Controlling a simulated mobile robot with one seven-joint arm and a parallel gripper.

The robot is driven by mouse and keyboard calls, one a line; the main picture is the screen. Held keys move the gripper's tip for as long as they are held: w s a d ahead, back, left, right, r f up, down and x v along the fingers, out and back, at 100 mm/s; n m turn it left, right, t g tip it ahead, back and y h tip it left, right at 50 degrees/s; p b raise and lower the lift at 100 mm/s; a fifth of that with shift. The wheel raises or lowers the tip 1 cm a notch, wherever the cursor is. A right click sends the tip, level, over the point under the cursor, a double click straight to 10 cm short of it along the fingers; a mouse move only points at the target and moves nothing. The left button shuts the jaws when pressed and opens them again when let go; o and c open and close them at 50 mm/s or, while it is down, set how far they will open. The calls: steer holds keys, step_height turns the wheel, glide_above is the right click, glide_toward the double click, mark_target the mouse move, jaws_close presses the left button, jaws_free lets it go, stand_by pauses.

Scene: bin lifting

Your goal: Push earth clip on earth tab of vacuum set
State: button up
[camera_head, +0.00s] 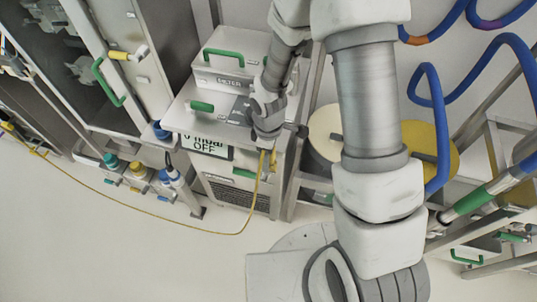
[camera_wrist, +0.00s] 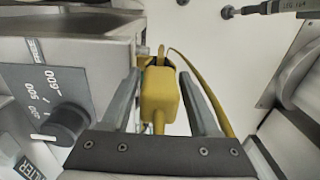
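The yellow earth clip (camera_wrist: 158,92) sits between the two grey fingers of my gripper (camera_wrist: 159,78) in the wrist view. The fingertips appear to press on its sides. In the head view my gripper (camera_head: 268,143) is at the right front edge of the vacuum set (camera_head: 237,172), and a yellow cable (camera_head: 257,190) hangs from it. The vacuum set has a lit display reading OFF and a box marked FILTER (camera_head: 231,83). The clip's tip lies close beside the metal housing in the wrist view. I cannot make out the earth tab; whether the clip touches it is unclear.
A black dial knob (camera_wrist: 67,124) projects left of my gripper in the wrist view. A cabinet with a green handle (camera_head: 108,83) stands at the left. A yellow drum (camera_head: 430,150) and blue hoses (camera_head: 437,105) are at the right. The floor in front is clear except for the cable.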

steer(key=shift+o, duration=0.5)
steer(key=shift+w, duration=0.1)
steer(key=shift+w+r, duration=0.1)
steer(key=shift+r, duration=0.4)
step_height(320, 180, up, 16)
steer(key=p, duration=0.2)
steer(key=shift+s+r, duration=0.2)
steer(key=shift+s, duration=0.05)
